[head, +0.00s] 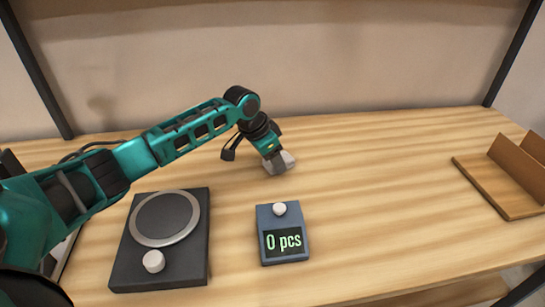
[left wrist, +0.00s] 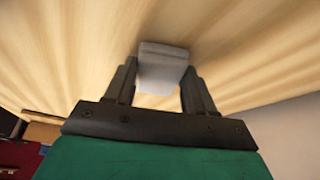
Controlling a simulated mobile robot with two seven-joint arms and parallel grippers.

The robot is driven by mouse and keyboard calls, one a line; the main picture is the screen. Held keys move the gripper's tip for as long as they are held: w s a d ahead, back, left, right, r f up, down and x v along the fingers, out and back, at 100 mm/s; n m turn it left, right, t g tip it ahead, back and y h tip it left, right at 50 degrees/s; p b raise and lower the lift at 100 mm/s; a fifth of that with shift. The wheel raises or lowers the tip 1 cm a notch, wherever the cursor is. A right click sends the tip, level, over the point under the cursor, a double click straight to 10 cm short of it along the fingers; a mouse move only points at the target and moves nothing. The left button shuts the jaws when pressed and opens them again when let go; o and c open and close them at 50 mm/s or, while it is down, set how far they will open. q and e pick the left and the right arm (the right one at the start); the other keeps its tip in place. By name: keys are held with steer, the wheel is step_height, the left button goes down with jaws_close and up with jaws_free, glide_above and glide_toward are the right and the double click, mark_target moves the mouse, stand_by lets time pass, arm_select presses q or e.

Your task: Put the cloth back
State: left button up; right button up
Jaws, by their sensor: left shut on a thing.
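The cloth (head: 288,160) is a small light grey-white folded piece near the back middle of the wooden table. My left gripper (head: 276,165) is over it, pointing down, with its fingers shut on it. In the left wrist view the cloth (left wrist: 162,66) sits between the two dark fingers of my left gripper (left wrist: 158,88). It is at or just above the table top; I cannot tell whether it touches. My right gripper is not in view.
A black device with a round silver plate (head: 165,217) and a white knob stands at front left. A blue-grey counter box (head: 283,232) reads "0 pcs". A wooden tray with an upright divider (head: 490,190) is at the right. The table's middle right is clear.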

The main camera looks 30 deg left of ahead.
arm_select(q)
steer(key=o, duration=1)
steer(key=p+v, duration=0.2)
steer(key=v, duration=1)
steer(key=shift+r, duration=0.1)
